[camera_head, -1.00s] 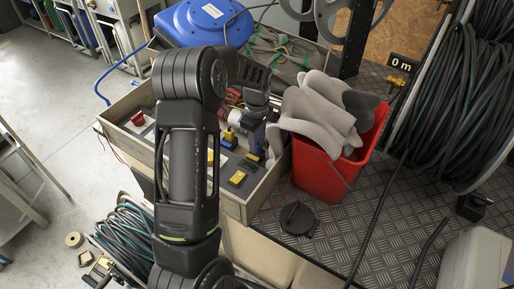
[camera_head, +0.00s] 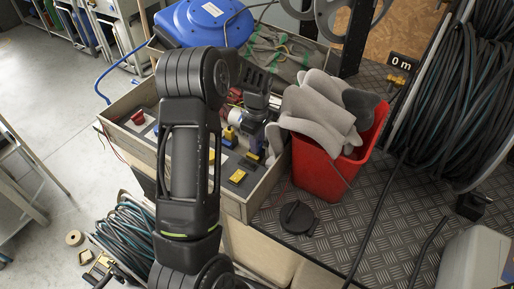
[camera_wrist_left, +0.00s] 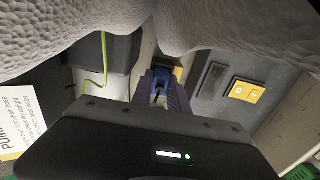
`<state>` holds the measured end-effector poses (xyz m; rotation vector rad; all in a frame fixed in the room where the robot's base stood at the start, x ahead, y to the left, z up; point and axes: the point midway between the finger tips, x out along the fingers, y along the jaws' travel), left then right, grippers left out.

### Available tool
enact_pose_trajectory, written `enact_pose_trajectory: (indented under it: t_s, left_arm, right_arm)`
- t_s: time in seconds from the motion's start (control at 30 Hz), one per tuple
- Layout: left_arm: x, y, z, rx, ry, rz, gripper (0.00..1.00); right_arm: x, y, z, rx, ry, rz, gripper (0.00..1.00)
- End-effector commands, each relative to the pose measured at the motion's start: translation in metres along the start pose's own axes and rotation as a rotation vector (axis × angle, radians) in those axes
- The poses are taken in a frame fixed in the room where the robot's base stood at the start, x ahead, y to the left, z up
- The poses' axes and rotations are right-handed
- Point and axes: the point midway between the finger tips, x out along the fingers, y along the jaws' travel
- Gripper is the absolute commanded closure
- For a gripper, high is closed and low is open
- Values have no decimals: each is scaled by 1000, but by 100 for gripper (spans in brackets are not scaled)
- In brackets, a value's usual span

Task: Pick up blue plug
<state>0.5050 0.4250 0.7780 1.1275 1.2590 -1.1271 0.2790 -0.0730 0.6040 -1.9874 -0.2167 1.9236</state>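A blue plug (camera_wrist_left: 161,76) shows in the left wrist view between the two finger tips of my left gripper (camera_wrist_left: 161,88), with a yellow patch behind it. I cannot tell whether the fingers touch it. In the head view my left gripper (camera_head: 264,150) points down into the wooden drawer, between my forearm and the red bucket. Its fingers stand apart. A blue and yellow piece (camera_head: 253,156) lies at its tips, partly hidden. Another blue piece with a yellow top (camera_head: 229,136) stands to its left. My right gripper is not in view.
The wooden drawer (camera_head: 233,208) also holds a yellow switch block (camera_head: 237,177), seen in the left wrist view too (camera_wrist_left: 246,91). The red bucket (camera_head: 318,174) with grey gloves (camera_head: 318,110) stands close on the right. Gloves hang across the top of the wrist view. A black cap (camera_head: 297,217) lies in front.

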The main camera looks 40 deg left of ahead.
Motion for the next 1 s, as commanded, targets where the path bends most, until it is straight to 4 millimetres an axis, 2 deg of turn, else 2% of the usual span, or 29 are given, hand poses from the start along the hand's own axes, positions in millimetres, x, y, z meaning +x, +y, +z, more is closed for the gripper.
enact_pose_trajectory:
  t_s: [0.13, 0.67, 0.83, 1.0]
  left_arm:
    - [0, 0, 0, 0, 0, 0, 100]
    - [-2, 0, 0, 0, 0, 1, 100]
    - [-18, 1, 0, 0, 1, 3, 100]
    - [-49, 1, 0, 0, 1, 5, 100]
  right_arm:
    - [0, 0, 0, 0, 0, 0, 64]
    - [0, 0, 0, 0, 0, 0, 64]
    - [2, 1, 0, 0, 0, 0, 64]
    - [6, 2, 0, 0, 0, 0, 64]
